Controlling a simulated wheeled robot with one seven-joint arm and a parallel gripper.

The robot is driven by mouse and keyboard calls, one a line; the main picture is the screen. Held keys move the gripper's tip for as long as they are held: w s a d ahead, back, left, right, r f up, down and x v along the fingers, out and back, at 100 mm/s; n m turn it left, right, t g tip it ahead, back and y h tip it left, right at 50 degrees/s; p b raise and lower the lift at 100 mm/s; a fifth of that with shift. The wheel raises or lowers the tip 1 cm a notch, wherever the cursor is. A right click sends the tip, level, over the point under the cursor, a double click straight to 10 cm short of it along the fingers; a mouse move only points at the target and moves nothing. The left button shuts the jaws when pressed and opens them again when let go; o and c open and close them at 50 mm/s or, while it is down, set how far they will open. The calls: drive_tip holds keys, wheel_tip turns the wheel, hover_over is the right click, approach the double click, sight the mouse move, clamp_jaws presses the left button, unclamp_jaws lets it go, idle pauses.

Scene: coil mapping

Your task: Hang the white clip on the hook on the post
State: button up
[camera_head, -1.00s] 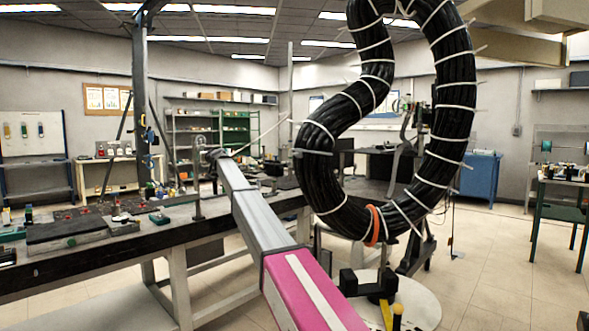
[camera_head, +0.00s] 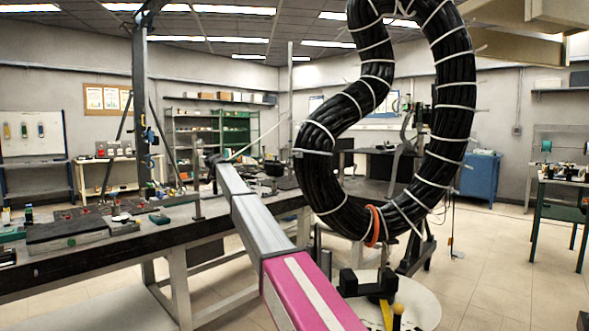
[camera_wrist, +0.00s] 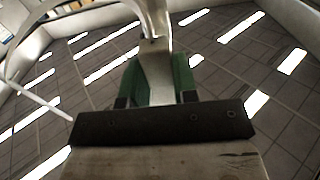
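In the wrist view my gripper (camera_wrist: 158,68) has its green fingers closed on both sides of a pale, flat piece, which I take to be the white clip (camera_wrist: 155,45). A white curved band runs up from it. In the head view my gripper (camera_head: 212,161) is a small dark shape at the far end of my arm, over the bench's far side. I cannot make out the hook.
A long dark workbench (camera_head: 155,235) with small parts runs along the left. A thick black cable bundle (camera_head: 325,180) with white ties hangs in a loop right of my arm. A thin pale rod (camera_head: 260,137) slants up right of my gripper. Shelves stand behind.

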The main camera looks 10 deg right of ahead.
drive_tip(key=o, duration=0.5)
drive_tip(key=v, duration=1)
drive_tip(key=s+d+f+m+g+h, duration=0.1)
drive_tip(key=s+d+f+g+h, duration=0.15)
drive_tip(key=s+d+f, duration=0.7)
drive_tip(key=s+d+f+m+g+h, duration=0.1)
drive_tip(key=s+d+f+g, duration=0.2)
drive_tip(key=s+f, duration=1.25)
drive_tip(key=s+d+f+m+g+h, duration=0.2)
drive_tip(key=s+d+f, duration=0.5)
drive_tip(key=f, duration=1.1)
drive_tip(key=s+d+f+m+g+h, duration=0.1)
drive_tip(key=s+d+f, duration=0.3)
drive_tip(key=s, duration=0.6)
drive_tip(key=s+d+f+m+g+h, duration=0.1)
drive_tip(key=s+d+f, duration=0.4)
drive_tip(key=s, duration=0.5)
drive_tip(key=s+d+f+m+g+h, duration=0.1)
drive_tip(key=s+d+f+g+h, duration=0.2)
drive_tip(key=s, duration=0.7)
drive_tip(key=shift+s+d+f+g, duration=0.15)
drive_tip(key=shift+d+f+g, duration=0.15)
drive_tip(key=shift+f, duration=0.2)
drive_tip(key=shift+s+d+f+g, duration=0.1)
drive_tip(key=shift+d+f+g, duration=0.1)
drive_tip(key=shift+f+g, duration=0.25)
drive_tip(key=shift+s+d+f+g, duration=0.15)
drive_tip(key=shift+d+f+g, duration=0.15)
drive_tip(key=shift+f, duration=0.3)
